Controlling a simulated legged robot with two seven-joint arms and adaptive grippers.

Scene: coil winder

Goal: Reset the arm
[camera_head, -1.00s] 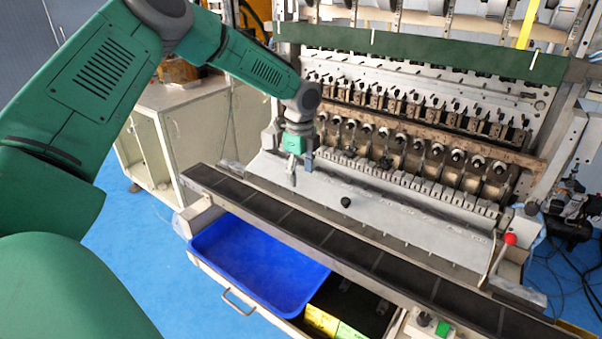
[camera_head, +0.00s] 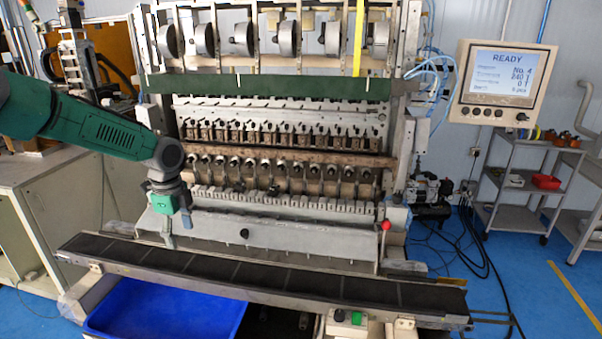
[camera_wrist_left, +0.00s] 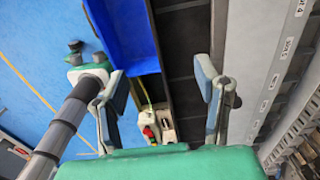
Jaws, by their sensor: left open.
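My left arm, green with grey joints, comes in from the left in the head view. Its left gripper (camera_head: 178,232) hangs fingers-down in front of the left end of the coil winder's grey slanted plate (camera_head: 285,238). In the left wrist view the left gripper (camera_wrist_left: 161,72) has its two grey fingers spread wide, with nothing between them. Behind the fingers lie the dark conveyor strip and part of the blue tray (camera_wrist_left: 128,35).
A dark conveyor strip (camera_head: 270,278) runs across the winder's front. The blue tray (camera_head: 165,310) lies below it. A red-knobbed lever (camera_head: 386,227) stands right of the plate. A screen (camera_head: 503,82) reading READY and a cart (camera_head: 527,180) are at the right.

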